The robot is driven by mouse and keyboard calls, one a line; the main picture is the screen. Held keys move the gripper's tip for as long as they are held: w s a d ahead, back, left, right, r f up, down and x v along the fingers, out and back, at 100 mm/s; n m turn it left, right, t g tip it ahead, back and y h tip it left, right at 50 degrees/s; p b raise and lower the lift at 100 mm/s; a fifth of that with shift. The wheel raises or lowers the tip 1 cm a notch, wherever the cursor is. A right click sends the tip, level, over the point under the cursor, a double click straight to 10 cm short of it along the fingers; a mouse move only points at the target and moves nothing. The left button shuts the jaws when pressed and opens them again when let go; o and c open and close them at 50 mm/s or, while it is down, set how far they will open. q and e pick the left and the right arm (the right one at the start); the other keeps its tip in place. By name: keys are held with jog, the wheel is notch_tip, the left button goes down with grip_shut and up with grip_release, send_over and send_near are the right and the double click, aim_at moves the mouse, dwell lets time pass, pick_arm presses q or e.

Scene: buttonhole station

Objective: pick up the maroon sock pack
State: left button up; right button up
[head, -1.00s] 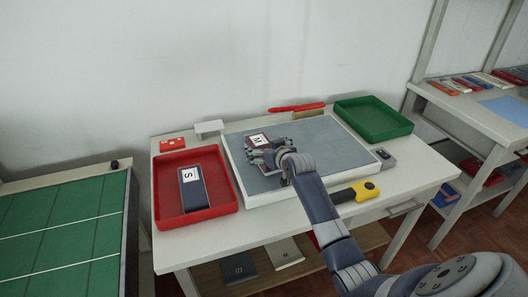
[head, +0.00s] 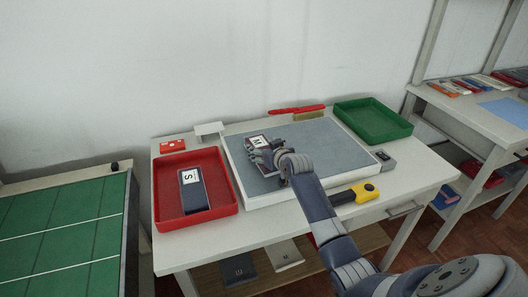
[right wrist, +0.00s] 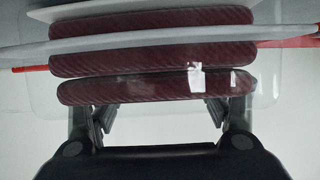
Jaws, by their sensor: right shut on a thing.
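The maroon sock pack (head: 258,141) is at the upper left part of the grey work mat (head: 325,137). Its white label shows in the head view, and the gripper hides much of the rest. In the right wrist view it shows as dark maroon folded layers (right wrist: 150,58) in a clear wrapper. My right gripper (head: 263,156) is shut on the pack, with its fingers (right wrist: 160,112) at the near edge in the wrist view. I cannot tell whether the pack touches the mat. My left gripper is not in view.
A red tray (head: 168,213) on the left holds a dark pack (head: 194,192) labelled S. A green tray (head: 385,112) stands empty at the back right. A yellow-and-black tool (head: 365,192) lies at the front right. A red object (head: 297,109) lies behind the mat.

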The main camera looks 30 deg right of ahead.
notch_tip(320, 180, up, 3)
jog(key=shift+r, duration=0.1)
jog(key=s+a, duration=0.1)
jog(key=s, duration=0.3)
jog(key=s+a+r+b, duration=0.1)
jog(key=s, duration=0.4)
jog(key=s+a, duration=0.2)
jog(key=s, duration=0.3)
jog(key=shift+r, duration=0.2)
jog(key=shift+s+a+r, duration=0.1)
jog(key=shift+s+a, duration=0.05)
jog(key=shift+s, duration=0.5)
